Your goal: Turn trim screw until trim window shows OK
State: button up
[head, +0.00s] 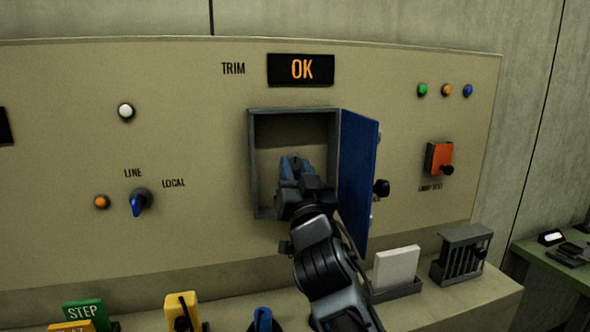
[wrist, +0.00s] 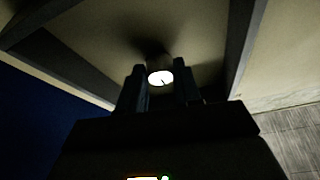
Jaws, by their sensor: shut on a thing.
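The trim window (head: 300,69) at the top of the panel reads OK in orange letters. Below it, the recessed box (head: 251,165) has its blue door (head: 357,180) swung open to the right. My gripper (head: 295,165) reaches into the box and is shut on the trim screw. In the wrist view the trim screw (wrist: 160,78) shows as a bright round head with a dark slot line, between the two fingers of my gripper (wrist: 160,88). In the head view the fingers hide most of the screw.
The open door stands close to the right of my arm. A LINE/LOCAL selector knob (head: 139,202) is at left and an orange lamp-test switch (head: 440,160) at right. A white block (head: 396,266) and a grey slotted holder (head: 462,256) stand on the ledge.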

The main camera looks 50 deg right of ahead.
dwell(0.3)
jog(key=o, duration=1)
jog(key=shift+o, duration=0.2)
jog(key=shift+s+a+f, duration=0.25)
jog(key=b+v, duration=0.4)
jog(key=v, duration=0.3)
